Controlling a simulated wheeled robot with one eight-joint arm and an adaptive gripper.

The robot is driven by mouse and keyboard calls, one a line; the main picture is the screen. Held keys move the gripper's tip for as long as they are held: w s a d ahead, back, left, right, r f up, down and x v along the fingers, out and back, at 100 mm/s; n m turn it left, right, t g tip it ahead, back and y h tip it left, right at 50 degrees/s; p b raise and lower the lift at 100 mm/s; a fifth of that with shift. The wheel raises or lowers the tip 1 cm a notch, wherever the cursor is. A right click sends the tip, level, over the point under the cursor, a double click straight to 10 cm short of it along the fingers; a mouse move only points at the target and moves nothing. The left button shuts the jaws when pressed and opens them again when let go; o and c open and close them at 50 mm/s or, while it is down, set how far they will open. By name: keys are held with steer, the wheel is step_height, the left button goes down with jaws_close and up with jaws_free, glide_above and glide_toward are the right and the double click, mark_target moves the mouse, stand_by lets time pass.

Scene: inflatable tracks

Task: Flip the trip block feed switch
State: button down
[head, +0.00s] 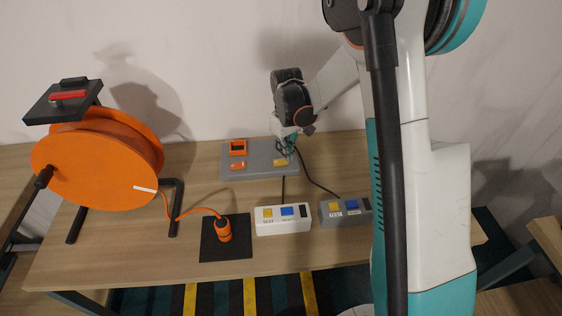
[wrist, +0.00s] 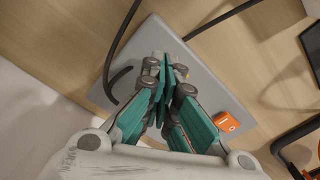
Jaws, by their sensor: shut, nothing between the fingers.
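A grey panel (head: 260,174) lies at the back of the table. It carries an orange rocker switch (head: 238,166) at its front left, an orange square frame (head: 238,148) behind that and a yellow piece (head: 280,162) at the right. I cannot read which is the feed switch. The rocker, with I and O marks, also shows in the wrist view (wrist: 227,121). My gripper (head: 289,148) is shut and empty over the panel's right part. In the wrist view its teal fingers (wrist: 166,66) meet over the panel (wrist: 207,80) and hide its middle.
A white block (head: 283,226) and a grey block (head: 345,218), with yellow and blue buttons, sit in front, cables running to the panel. An orange cable reel (head: 95,170) stands left. An orange plug (head: 224,231) stands on a black mat (head: 212,250). A wall is behind.

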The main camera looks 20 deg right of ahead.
steer(key=shift+f+b, duration=0.7)
steer(key=shift+f, duration=0.25)
stand_by(0.5)
steer(key=shift+r, duration=0.1)
steer(key=shift+r+p, duration=2.15)
steer(key=shift+r, duration=1.25)
steer(key=s+r+m+t, duration=0.2)
steer(key=s+r+t, duration=0.1)
steer(key=s+r, duration=1)
steer(key=s+a+r+m+t, duration=0.1)
steer(key=s+r+t, duration=0.3)
steer(key=s, duration=0.8)
steer(key=shift+s+a+r+m, duration=0.2)
steer(key=shift+s+r+m, duration=0.2)
steer(key=shift+r, duration=0.25)
